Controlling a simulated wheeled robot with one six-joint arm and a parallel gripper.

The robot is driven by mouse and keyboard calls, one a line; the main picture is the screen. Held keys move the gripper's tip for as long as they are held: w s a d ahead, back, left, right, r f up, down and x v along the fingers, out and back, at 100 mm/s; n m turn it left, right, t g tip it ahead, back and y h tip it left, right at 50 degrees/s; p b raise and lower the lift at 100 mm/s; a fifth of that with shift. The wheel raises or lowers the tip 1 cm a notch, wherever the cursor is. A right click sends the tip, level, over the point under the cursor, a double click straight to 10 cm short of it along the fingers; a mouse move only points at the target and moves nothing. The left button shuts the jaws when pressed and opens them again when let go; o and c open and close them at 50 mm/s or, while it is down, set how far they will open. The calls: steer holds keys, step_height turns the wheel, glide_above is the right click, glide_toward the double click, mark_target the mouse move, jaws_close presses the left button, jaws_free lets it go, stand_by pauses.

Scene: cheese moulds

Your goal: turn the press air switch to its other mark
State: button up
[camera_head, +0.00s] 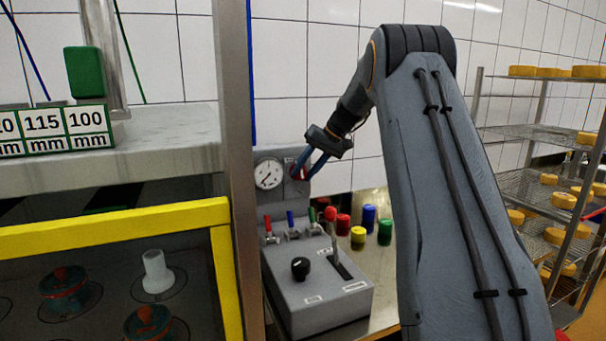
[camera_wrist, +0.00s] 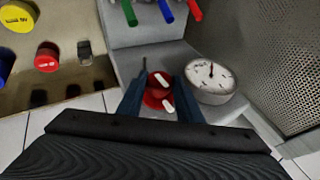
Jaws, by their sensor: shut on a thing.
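The press air switch is a red round knob (camera_head: 297,172) on the upright grey panel, just right of the round white gauge (camera_head: 268,173). In the wrist view the red knob (camera_wrist: 158,92) lies between the two dark blue fingers, with white marks on its face. My gripper (camera_head: 303,171) reaches the panel from the right and is shut on the knob; it also shows in the wrist view (camera_wrist: 157,84). The fingers hide part of the knob and its mark labels, so I cannot tell which mark it points to.
Red, blue and green valve handles (camera_head: 290,219) sit close under the switch. Coloured caps (camera_head: 358,236) stand right. A steel post (camera_head: 233,150) is left.

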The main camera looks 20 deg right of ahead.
steer(key=y+b, duration=0.1)
steer(key=m+y+b, duration=0.1)
steer(key=y, duration=0.1)
steer(key=d+f+y+b, duration=0.1)
steer(key=y, duration=0.1)
steer(key=shift+t+b, duration=0.3)
steer(key=shift+f+m+t+y+b, duration=0.1)
steer(key=shift+m+t+y+b, duration=0.25)
steer(key=shift+y+b, duration=0.65)
steer(key=shift+f+m+t+y+b, duration=0.15)
steer(key=shift+m+y+b, duration=0.4)
steer(key=shift+y, duration=0.75)
steer(key=o, duration=1)
steer(key=shift+o, duration=0.2)
steer(key=shift+r, duration=0.1)
steer(key=b+v, duration=0.2)
steer(key=v, duration=0.5)
steer(key=shift+s+d, duration=0.15)
steer(key=shift+d, duration=0.2)
